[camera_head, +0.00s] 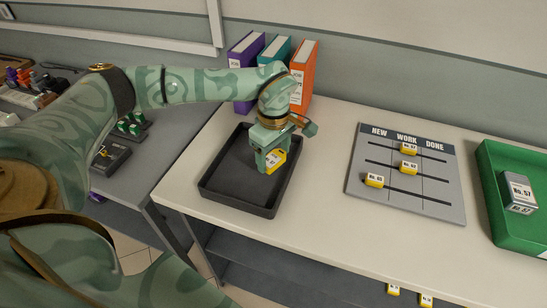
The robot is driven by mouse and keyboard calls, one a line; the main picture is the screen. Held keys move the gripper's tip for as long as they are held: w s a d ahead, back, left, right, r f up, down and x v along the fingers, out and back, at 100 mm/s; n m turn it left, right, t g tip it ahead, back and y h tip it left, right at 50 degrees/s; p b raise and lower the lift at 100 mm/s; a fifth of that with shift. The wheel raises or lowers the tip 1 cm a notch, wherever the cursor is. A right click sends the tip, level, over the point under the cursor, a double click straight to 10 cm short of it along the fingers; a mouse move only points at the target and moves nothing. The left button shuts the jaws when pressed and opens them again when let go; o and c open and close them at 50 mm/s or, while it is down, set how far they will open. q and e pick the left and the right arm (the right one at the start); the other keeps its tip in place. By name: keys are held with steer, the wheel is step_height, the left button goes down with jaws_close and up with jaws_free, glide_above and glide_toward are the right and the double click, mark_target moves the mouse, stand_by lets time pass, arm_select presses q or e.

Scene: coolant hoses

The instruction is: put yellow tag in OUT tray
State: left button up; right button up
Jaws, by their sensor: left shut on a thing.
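My left gripper (268,154) reaches in from the left and points down over the black tray (222,196). It is shut on a yellow tag (275,161) with a white label, whose print is too small to read. The tag is over the right part of the tray's inside, and I cannot tell whether it touches the tray floor. The rest of the visible tray floor is bare. No OUT lettering shows on the black tray. My right gripper is not in view.
A grey board (412,202) marked NEW, WORK, DONE holds three yellow sliders. A green tray (502,214) with a grey labelled block (517,193) stands at the right. Purple, teal and orange binders (302,75) stand behind. White table is clear between black tray and board.

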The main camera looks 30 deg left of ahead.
arm_select(q)
steer(key=s+d+r+p, duration=0.1)
steer(key=s+d+r, duration=0.5)
steer(key=s, duration=0.5)
step_height(320, 180, up, 3)
steer(key=shift+d+f, duration=0.15)
